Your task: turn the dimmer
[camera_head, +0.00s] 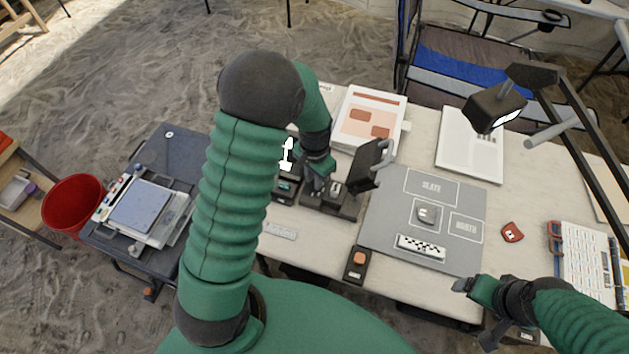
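A small black box with an orange knob (357,262) sits at the table's front edge. It looks like the dimmer, but its label is too small to read. My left gripper (314,187) points down among dark devices behind and left of that box, apart from it. Its fingers blend with the dark device below, so their opening and any contact are unclear. My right gripper (476,312) is low at the right, over the table's front edge, away from the orange-knobbed box. Its finger opening is not clear.
A black desk lamp (497,106) hangs over the right side. A grey sorting mat (385,240) holds a grey piece and a speckled scale bar (421,247). A dark upright stand (368,165) is close to my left gripper. A red piece (512,232) lies right of the mat.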

